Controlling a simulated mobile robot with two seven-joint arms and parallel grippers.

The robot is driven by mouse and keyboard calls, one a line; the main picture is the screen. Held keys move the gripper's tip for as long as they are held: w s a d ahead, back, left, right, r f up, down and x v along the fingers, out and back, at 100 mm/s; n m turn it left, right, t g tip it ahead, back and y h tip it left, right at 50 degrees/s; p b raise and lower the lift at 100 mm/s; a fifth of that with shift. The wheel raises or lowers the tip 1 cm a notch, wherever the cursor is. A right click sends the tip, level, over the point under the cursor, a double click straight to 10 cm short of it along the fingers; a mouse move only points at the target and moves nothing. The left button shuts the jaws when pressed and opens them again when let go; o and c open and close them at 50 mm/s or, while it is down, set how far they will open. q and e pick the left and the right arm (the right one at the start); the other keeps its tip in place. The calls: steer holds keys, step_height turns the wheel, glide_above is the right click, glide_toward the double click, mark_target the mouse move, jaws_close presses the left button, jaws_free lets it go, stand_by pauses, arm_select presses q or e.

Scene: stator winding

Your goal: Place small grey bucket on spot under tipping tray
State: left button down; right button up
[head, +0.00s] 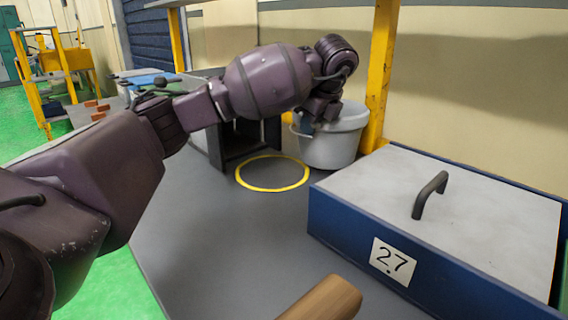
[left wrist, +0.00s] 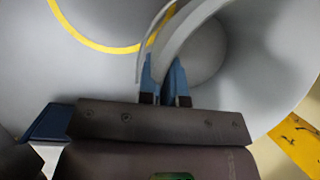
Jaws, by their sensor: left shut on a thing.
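The small grey bucket (head: 335,145) stands upright on the dark grey bench, beside the yellow post. My left gripper (head: 303,127) reaches over its left side, and its jaws are shut on the bucket's rim or handle; I cannot tell which. In the left wrist view the blue fingertips (left wrist: 166,82) close at the pale curved edge of the bucket (left wrist: 255,60). A yellow ring (head: 272,188) marked on the bench lies just left of the bucket and is empty. A dark open-fronted stand (head: 240,150) behind the ring is partly hidden by my arm. My right gripper is out of view.
A blue box (head: 340,220) marked 27, with a grey lid and black handle (head: 430,195), fills the right. A yellow post (head: 381,75) rises behind the bucket. A wooden rod end (head: 325,300) shows at the bottom. The bench in front of the ring is clear.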

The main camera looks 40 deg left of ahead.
arm_select(q)
steer(key=shift+s+a+r, duration=0.1)
steer(key=shift+s+a, duration=0.05)
steer(key=shift+a, duration=0.05)
steer(key=s+a+p, duration=0.1)
steer(key=s+a, duration=0.2)
steer(key=s, duration=0.5)
steer(key=s+a+f, duration=0.1)
steer(key=s+a, duration=0.2)
steer(key=s, duration=0.5)
steer(key=shift+s+a+f+p, duration=0.15)
steer(key=shift+a+f+p, duration=0.15)
steer(key=shift+a+p, duration=0.05)
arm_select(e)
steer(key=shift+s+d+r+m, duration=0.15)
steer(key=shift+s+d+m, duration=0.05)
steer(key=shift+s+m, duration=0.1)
arm_select(q)
steer(key=c, duration=1.3)
jaws_free()
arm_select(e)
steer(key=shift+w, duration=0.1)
